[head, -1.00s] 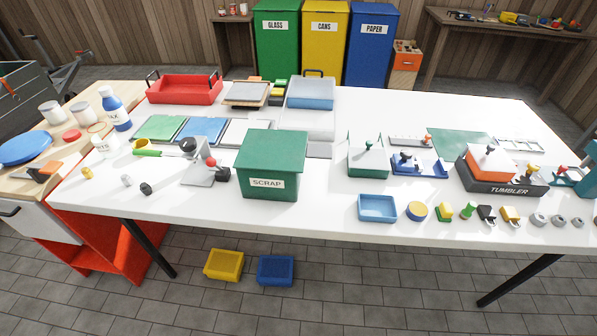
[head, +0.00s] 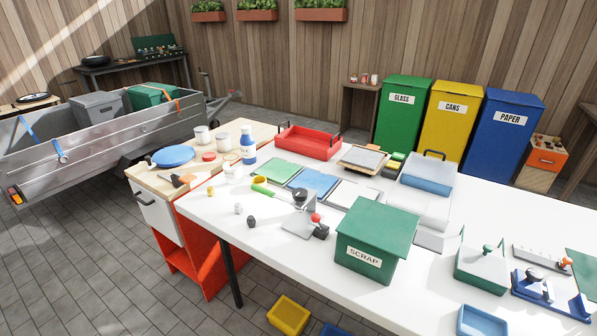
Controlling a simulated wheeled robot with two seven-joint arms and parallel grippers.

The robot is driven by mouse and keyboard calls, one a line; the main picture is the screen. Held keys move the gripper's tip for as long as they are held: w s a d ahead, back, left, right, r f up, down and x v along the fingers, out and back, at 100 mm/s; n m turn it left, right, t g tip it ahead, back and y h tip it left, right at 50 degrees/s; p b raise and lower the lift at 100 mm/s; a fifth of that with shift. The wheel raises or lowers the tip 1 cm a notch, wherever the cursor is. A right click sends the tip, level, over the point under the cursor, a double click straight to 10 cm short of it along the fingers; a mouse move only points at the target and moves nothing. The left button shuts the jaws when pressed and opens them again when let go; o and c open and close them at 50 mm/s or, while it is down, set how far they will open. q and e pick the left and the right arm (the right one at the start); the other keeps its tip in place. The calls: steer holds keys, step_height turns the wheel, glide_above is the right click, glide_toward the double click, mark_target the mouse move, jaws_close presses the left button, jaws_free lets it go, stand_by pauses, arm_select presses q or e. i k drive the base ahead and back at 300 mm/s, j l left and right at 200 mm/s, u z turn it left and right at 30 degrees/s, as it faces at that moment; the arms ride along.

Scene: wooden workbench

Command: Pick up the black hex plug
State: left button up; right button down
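A small dark plug (head: 251,221), which looks like the black hex plug, lies on the white table (head: 310,262) near its front left edge. It is too small to make out its six sides clearly. A small pale grey piece (head: 238,208) and a small yellow piece (head: 211,190) lie to its left along the same edge. Neither of my grippers shows in the head view.
A grey stand with a red knob (head: 316,217) and a green SCRAP box (head: 372,245) stand to the right of the plug. A green-handled tool (head: 264,192) lies behind it. The tabletop close around the plug is clear. A wooden-topped cabinet (head: 150,177) adjoins at left.

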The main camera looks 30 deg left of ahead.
mark_target(251, 221)
steer(key=j+u, duration=0.1)
steer(key=u, duration=1.1)
